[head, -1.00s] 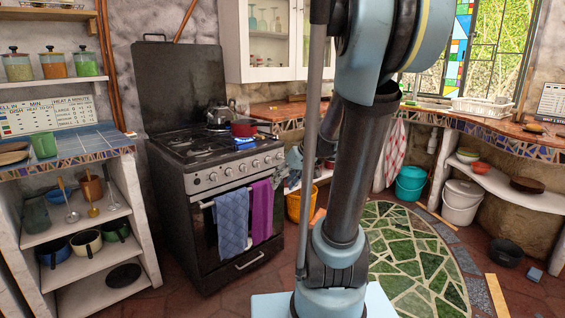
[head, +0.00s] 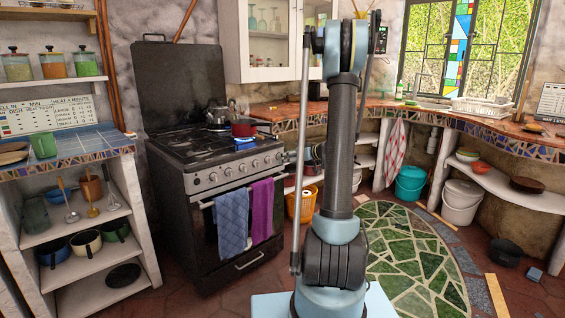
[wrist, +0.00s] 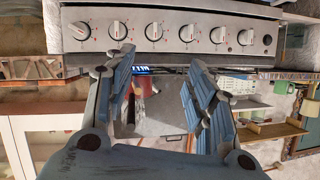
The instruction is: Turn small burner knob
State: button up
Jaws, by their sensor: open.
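The black and steel stove (head: 190,215) stands left of my arm in the head view. Its front panel carries a row of several knobs (head: 243,167). The wrist view, which looks upside down, shows the silver panel (wrist: 175,13) across the top with white knobs (wrist: 154,31) that have red marks. The task does not show which one serves the small burner. My gripper (wrist: 162,58) is open and empty, its two blue fingers spread below the middle knobs in the wrist picture, apparently apart from them.
A blue towel (head: 231,222) and a purple towel (head: 262,211) hang on the oven door. A red pot (head: 244,128) and a kettle (head: 218,115) stand on the stove top. A tiled shelf unit (head: 75,150) stands at left.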

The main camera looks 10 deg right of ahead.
jog(key=w+d+f+t, duration=0.5)
jog(key=w+d+f, duration=0.4)
jog(key=w+d, duration=0.15)
jog(key=shift+n+y, duration=0.3)
jog(key=shift+y, duration=0.1)
jog(key=x, duration=1.6)
jog(key=shift+w+a+f, duration=0.1)
jog(key=shift+w+a, duration=0.15)
jog(key=shift+a, duration=0.1)
jog(key=c, duration=1.1)
